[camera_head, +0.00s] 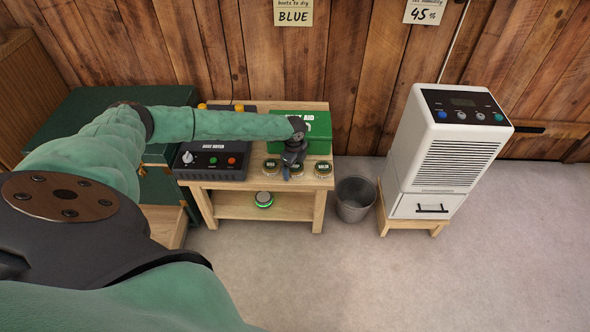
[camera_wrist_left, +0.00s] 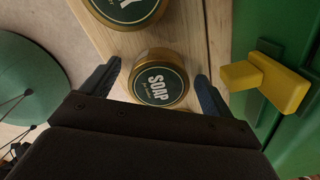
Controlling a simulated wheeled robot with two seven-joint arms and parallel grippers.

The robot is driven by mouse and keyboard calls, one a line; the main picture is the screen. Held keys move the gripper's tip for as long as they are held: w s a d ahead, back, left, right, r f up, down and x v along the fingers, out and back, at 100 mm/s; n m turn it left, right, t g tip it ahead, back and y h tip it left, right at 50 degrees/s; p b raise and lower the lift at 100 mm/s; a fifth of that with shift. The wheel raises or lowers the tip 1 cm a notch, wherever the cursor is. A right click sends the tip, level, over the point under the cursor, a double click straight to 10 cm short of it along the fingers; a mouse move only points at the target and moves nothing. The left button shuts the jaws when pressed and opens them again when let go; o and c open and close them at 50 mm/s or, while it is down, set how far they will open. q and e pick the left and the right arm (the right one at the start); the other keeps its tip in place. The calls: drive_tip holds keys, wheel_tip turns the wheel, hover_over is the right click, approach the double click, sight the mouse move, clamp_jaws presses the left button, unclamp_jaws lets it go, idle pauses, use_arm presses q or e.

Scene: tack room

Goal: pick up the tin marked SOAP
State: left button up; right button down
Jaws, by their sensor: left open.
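The tin marked SOAP (camera_wrist_left: 160,82) has a gold rim and a dark green lid with white lettering. In the left wrist view it sits on the wooden bench top between the two fingers of my left gripper (camera_wrist_left: 155,85). The fingers are apart, and I cannot tell whether either touches it. In the head view my left gripper (camera_head: 292,172) points down over the row of tins, and the SOAP tin (camera_head: 297,169) is the middle one, partly hidden by it. My right gripper is not in view.
One tin (camera_head: 271,168) stands left of it and another (camera_head: 322,168) right. A green first-aid box (camera_head: 317,130) with a yellow latch (camera_wrist_left: 265,80) stands close behind. A boot dryer (camera_head: 212,160) is left on the bench. A bin (camera_head: 355,199) and a white dehumidifier (camera_head: 452,150) stand right.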

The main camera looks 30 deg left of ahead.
use_arm(q)
drive_tip(key=shift+c, duration=0.2)
drive_tip(key=c, duration=1.1)
drive_tip(key=shift+r, duration=0.1)
drive_tip(key=shift+c, duration=0.2)
